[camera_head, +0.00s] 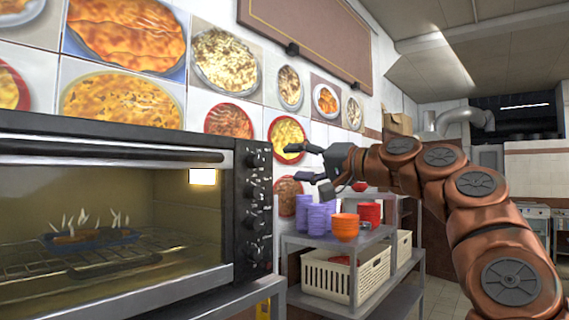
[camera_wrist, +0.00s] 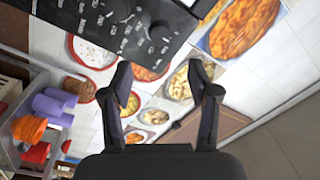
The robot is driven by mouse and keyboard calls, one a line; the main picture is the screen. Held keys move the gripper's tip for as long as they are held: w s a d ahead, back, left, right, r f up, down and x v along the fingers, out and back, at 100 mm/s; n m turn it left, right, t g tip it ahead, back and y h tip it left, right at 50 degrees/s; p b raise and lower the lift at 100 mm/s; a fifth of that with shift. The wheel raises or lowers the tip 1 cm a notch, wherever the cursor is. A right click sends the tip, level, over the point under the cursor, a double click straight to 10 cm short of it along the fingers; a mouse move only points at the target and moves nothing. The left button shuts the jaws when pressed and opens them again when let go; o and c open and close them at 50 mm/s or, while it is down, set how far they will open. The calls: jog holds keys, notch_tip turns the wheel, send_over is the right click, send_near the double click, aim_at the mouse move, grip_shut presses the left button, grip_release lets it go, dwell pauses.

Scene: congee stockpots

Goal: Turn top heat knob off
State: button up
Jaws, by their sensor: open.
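A black toaster oven (camera_head: 110,152) stands at the left in the head view. Its right-hand control panel (camera_head: 256,236) carries a column of dark knobs. The top heat knob (camera_head: 257,161) is the uppermost. In the wrist view the panel is at the upper left, and the top heat knob (camera_wrist: 160,33) seems to be the one nearest its corner. My gripper (camera_head: 297,162) is open and empty, to the right of the panel and apart from the knob. In the wrist view my gripper's fingers (camera_wrist: 159,72) are spread, with the panel beyond them. The knob's pointer is too small to read.
Food sits on a dark tray (camera_head: 92,238) inside the lit oven. A metal shelf (camera_head: 330,238) to the right holds purple bowls (camera_head: 320,215), orange bowls (camera_head: 345,226) and a white crate (camera_head: 328,283). Food pictures cover the wall behind. Free air lies between gripper and panel.

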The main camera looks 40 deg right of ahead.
jog(key=shift+v, duration=0.95)
jog(key=w+a+f+n+g+y+p, duration=0.15)
jog(key=a+f+n+g, duration=0.35)
jog(key=a, duration=0.7)
jog(key=w+a+f+n+g+p, duration=0.1)
jog(key=a+f+g+p, duration=0.2)
jog(key=a+f, duration=0.65)
jog(key=s+a+f+n+g+h+p, duration=0.2)
jog(key=s+a+f+g, duration=0.3)
jog(key=a+f, duration=0.5)
jog(key=s+d+f+g+h+p, duration=0.2)
jog(key=s+f+g, duration=0.1)
jog(key=s+f, duration=0.7)
jog(key=s+d+f+g+h+p, duration=0.2)
jog(key=s+f+g, duration=0.1)
jog(key=s+f, duration=0.7)
jog(key=s, duration=0.3)
jog(key=shift+d+g+p, duration=0.15)
jog(key=shift+g+p, duration=0.15)
jog(key=shift+g, duration=0.1)
